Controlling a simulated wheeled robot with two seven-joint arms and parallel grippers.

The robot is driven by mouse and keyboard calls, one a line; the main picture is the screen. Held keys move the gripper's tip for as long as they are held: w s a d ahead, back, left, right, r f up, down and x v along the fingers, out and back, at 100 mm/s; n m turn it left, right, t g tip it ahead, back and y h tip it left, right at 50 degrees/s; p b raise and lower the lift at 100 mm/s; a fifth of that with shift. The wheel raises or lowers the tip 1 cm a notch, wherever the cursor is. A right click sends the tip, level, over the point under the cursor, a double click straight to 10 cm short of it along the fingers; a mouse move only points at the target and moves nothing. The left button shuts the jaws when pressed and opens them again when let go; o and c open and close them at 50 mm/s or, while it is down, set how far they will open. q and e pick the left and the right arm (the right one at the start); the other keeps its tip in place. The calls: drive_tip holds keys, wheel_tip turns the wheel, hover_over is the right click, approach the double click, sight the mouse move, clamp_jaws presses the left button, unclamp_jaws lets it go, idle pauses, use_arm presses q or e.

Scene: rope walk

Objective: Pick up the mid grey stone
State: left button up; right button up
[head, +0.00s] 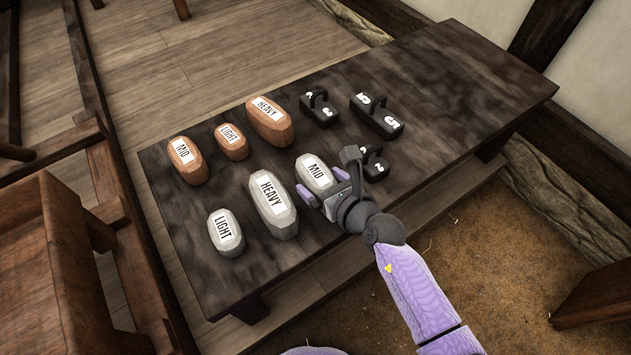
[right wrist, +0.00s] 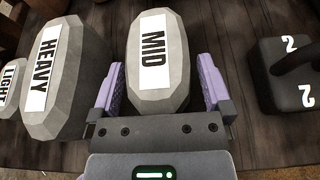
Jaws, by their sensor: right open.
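The mid grey stone (head: 309,170) lies on the dark wooden table (head: 440,95), with a white MID label on top. It also shows in the right wrist view (right wrist: 158,88). My right gripper (head: 328,192) is open at the stone's near end. In the right wrist view its purple fingers (right wrist: 158,85) stand on either side of the stone's near part, with a gap visible at the right finger. The gripper hides part of the stone's near end in the head view. My left gripper is not in view.
The heavy grey stone (head: 273,205) lies close on the left, with the light grey stone (head: 226,233) beyond it. A black weight (head: 374,162) marked 2 stands on the right. Brown stones (head: 270,120) and more black weights (head: 376,117) sit behind. The table's far right is clear.

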drive_tip(key=shift+w+a, duration=0.15)
drive_tip(key=shift+w, duration=0.05)
clamp_jaws()
idle(0.3)
drive_tip(key=shift+r, duration=0.15)
